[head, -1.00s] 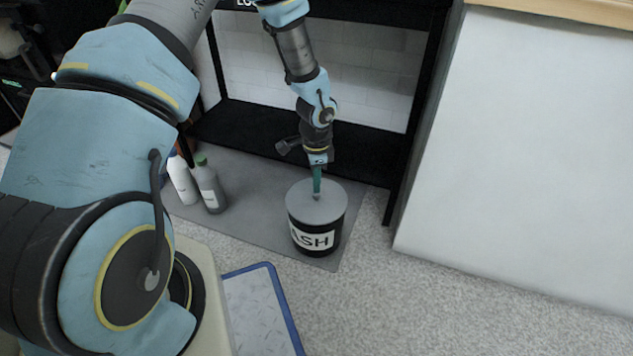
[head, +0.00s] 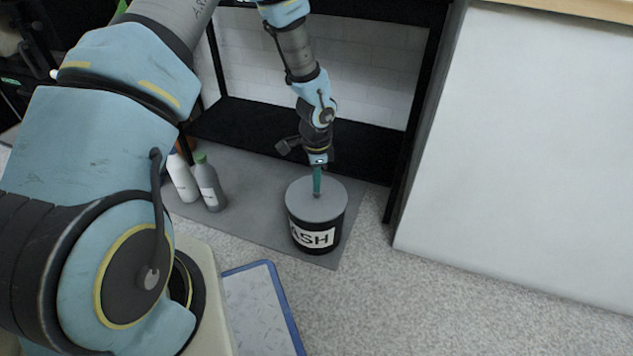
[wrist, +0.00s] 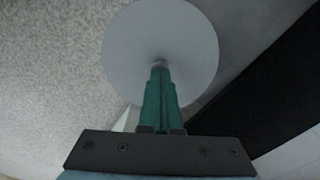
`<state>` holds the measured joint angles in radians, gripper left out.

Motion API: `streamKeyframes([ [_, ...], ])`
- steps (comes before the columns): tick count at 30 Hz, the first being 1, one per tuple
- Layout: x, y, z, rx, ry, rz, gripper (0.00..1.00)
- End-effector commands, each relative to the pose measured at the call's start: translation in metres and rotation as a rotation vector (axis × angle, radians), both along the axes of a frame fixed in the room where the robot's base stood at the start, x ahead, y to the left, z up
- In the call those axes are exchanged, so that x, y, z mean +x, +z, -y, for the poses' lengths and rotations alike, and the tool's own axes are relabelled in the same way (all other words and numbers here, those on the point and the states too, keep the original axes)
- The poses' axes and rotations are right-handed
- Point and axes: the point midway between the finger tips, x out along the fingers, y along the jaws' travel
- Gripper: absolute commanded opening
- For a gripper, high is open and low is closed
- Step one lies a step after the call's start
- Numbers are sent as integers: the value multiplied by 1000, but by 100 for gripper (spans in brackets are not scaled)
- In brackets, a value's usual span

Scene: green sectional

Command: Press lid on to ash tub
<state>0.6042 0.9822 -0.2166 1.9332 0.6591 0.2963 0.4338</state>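The ash tub (head: 318,240) is a black bucket with a white ASH label, upright on the grey mat. Its round grey lid (head: 335,203) lies over the top and looks about level; I cannot make out a gap at the rim. The lid also fills the upper middle of the wrist view (wrist: 190,45). My gripper (head: 317,193) points straight down over the lid's centre, its green fingers close together. In the wrist view the fingertips (wrist: 158,68) are at the small centre knob, largely covering it. I cannot tell whether the knob is between them or just under them.
Two bottles, one white (head: 183,180) and one grey with a green cap (head: 209,185), stand left of the tub on the mat (head: 255,185). A black-framed shelf (head: 250,122) is behind. A white cabinet (head: 520,150) stands right. A blue-edged tray (head: 255,305) is in front.

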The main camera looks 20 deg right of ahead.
Motion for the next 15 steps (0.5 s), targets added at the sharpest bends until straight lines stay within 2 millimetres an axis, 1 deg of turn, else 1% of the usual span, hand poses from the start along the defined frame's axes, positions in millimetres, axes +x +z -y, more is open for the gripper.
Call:
streamKeyframes([
  [8,0,0,0,0,0,-1,0],
  [15,0,11,0,0,0,0,0],
])
